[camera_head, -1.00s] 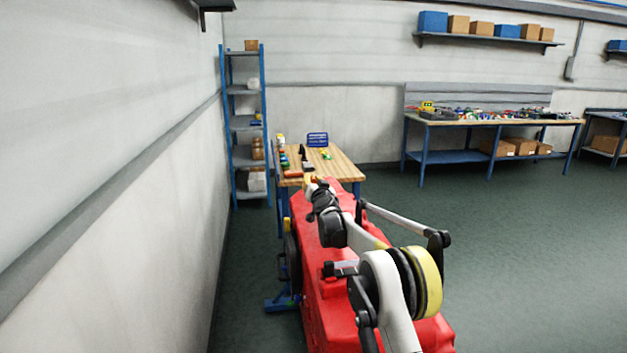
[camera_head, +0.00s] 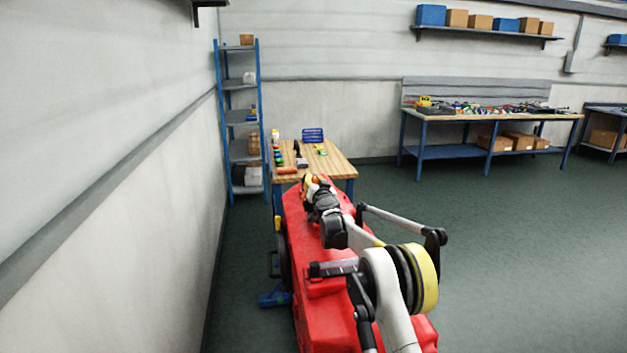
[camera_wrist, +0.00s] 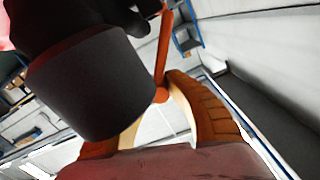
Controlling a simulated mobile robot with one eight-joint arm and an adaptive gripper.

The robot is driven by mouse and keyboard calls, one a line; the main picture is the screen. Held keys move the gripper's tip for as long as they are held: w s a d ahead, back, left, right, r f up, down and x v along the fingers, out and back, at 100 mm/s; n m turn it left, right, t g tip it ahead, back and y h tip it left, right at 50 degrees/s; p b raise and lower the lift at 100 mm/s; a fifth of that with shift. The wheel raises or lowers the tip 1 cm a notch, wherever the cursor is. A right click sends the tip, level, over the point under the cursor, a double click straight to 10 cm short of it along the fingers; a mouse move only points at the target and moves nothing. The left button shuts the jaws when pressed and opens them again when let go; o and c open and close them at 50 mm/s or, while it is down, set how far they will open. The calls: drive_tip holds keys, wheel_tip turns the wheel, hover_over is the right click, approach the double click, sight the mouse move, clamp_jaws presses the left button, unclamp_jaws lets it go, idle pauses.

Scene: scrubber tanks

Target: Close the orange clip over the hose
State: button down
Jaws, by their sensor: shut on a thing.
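My gripper (camera_head: 311,181) is at the far end of my arm, low over the top of the red scrubber tank, small in the head view. In the wrist view a thin orange bar with a rounded end, which looks like the orange clip (camera_wrist: 163,55), stands beside a wide dark grey cylinder, which looks like the hose (camera_wrist: 90,85). Brown-orange ribbed curved pieces with pale inner faces (camera_wrist: 212,112) show close to the bar's end. My gripper is shut on what looks like the clip. The contact itself is partly hidden, and I cannot tell whether the clip lies over the hose.
The red tank (camera_head: 312,285) lies under my arm. A wooden table (camera_head: 335,165) with small items stands just beyond it. A blue shelf rack (camera_head: 240,120) and the wall are on the left. Open floor (camera_head: 500,250) and a workbench (camera_head: 490,116) are on the right.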

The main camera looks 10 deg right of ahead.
drive_tip(key=shift+d, duration=0.15)
drive_tip(key=c, duration=1.3)
unclamp_jaws()
drive_tip(key=s, duration=1.2)
